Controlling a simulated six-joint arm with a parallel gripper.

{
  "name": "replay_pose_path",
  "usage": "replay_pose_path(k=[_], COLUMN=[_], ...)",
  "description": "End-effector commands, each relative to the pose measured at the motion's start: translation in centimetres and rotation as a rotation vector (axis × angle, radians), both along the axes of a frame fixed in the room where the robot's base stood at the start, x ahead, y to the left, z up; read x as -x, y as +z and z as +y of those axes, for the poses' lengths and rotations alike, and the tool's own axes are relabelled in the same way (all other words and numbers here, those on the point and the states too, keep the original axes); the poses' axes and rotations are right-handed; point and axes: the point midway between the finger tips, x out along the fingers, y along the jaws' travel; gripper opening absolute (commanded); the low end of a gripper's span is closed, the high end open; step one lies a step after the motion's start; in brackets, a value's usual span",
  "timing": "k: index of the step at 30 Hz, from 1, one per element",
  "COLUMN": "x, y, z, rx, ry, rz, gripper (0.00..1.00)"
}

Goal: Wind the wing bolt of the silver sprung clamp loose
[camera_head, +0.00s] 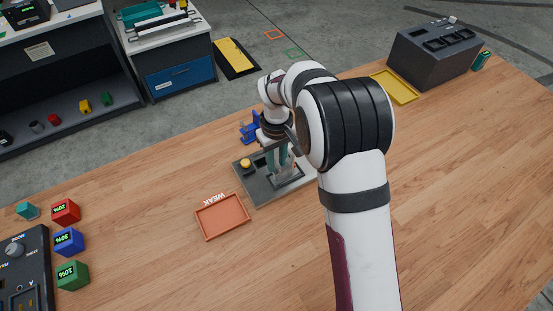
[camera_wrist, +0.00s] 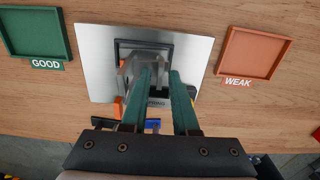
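The silver clamp (camera_wrist: 129,75) is a grey metal body in the dark frame of a pale metal plate (camera_wrist: 98,60). In the wrist view my fingers cover part of it, and I cannot make out its wing bolt. My gripper (camera_wrist: 160,72) has two green fingers with a visible gap between them, reaching down over the clamp. Nothing is clearly held between the tips; whether they touch the clamp is unclear. In the head view my gripper (camera_head: 279,158) points down over the plate, and my arm hides much of that area.
An orange tray marked WEAK (camera_wrist: 249,55) and a green tray marked GOOD (camera_wrist: 35,35) flank the plate. A blue object (camera_head: 249,131) stands behind it and a yellow knob (camera_head: 246,163) sits at its left. Coloured blocks (camera_head: 67,241) lie far left.

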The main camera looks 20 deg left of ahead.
Motion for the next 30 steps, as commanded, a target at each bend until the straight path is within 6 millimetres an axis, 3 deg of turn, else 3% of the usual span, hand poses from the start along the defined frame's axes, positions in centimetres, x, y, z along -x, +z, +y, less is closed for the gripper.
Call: replay_pose_path(k=[9, 13, 17, 24, 30], x=[0.0, -0.1, -0.1, -0.1, 0.0], y=[0.0, 1.0, 4.0, 11.1, 15.0], z=[0.0, 0.0, 0.1, 0.0, 0.0], rx=[0.000, -0.001, -0.003, -0.003, -0.001], ry=[0.000, 0.000, -0.001, -0.001, 0.000], rz=[0.000, -0.002, -0.006, -0.004, -0.002], gripper=[0.39, 0.39, 0.39, 0.39, 0.39])
